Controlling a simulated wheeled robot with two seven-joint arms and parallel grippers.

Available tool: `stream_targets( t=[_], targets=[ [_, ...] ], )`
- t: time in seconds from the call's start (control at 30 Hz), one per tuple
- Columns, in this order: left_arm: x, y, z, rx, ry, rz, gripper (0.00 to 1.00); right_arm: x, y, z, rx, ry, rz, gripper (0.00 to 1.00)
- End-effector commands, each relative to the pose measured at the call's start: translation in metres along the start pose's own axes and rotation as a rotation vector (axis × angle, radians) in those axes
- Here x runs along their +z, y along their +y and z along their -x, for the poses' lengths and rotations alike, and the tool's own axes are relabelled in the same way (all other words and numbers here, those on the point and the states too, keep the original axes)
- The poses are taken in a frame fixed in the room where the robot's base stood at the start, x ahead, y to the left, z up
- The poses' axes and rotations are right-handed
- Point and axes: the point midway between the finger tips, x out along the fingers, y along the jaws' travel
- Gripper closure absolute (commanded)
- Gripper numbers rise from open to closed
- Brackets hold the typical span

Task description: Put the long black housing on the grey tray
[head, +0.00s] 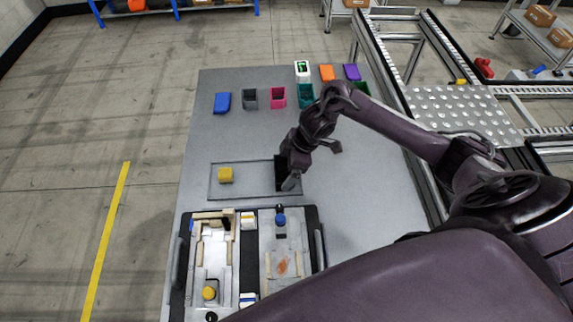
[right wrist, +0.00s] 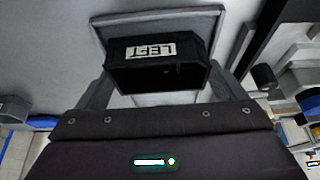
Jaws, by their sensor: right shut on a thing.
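The long black housing (head: 280,173) is at the right end of the shallow grey tray (head: 250,183), partly hidden by my right gripper (head: 291,182). In the right wrist view the housing (right wrist: 150,72) carries a white "LEFT" label and sits between the two fingers of my right gripper (right wrist: 165,85), which is shut on it. The tray (right wrist: 125,20) shows just behind it there. I cannot tell whether the housing touches the tray floor. My left gripper is not in view.
A black-edged pallet fixture (head: 313,215) with several parts stands in front. Several coloured bins, including a pink one (head: 278,97), line the table's back. The table between bins and tray is clear at left.

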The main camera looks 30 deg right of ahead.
Motion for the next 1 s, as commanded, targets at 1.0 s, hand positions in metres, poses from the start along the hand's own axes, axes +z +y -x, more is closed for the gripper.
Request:
stream_targets(
  t=[1.0],
  targets=[
    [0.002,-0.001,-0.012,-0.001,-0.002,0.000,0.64,0.001,0.002,0.070,0.005,0.000,0.003,0.00]
  ],
)
